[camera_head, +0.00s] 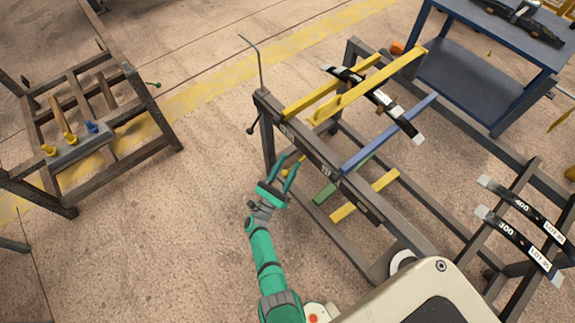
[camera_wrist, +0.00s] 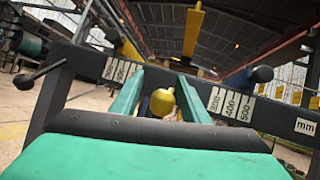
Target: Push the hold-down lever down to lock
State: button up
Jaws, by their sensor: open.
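My gripper (camera_head: 287,165) is open, its teal fingers pointing at the front rail (camera_head: 310,150) of the dark spring rack. In the wrist view the open fingers (camera_wrist: 160,82) frame a yellow round-ended part (camera_wrist: 163,102); I see no clear contact. A black ball-ended lever (camera_head: 252,129) sticks out at the rack's left end; it also shows in the wrist view (camera_wrist: 38,74), left of my fingers. A thin bent rod (camera_head: 259,65) stands up from the rack's corner. Which of these is the hold-down lever is not certain. A black leaf spring (camera_head: 379,97) lies across the rack's yellow bars (camera_head: 395,72).
A blue bar (camera_head: 390,135) crosses the rack right of my gripper. Lower down are a green bar (camera_head: 325,193) and a yellow bar (camera_head: 365,196). More leaf springs (camera_head: 520,238) lie at the right. Another rack (camera_head: 85,135) stands at the left; floor between is clear.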

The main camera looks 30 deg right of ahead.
jog(key=v, duration=1.1)
jog(key=shift+w, duration=0.1)
jog(key=shift+c, duration=0.5)
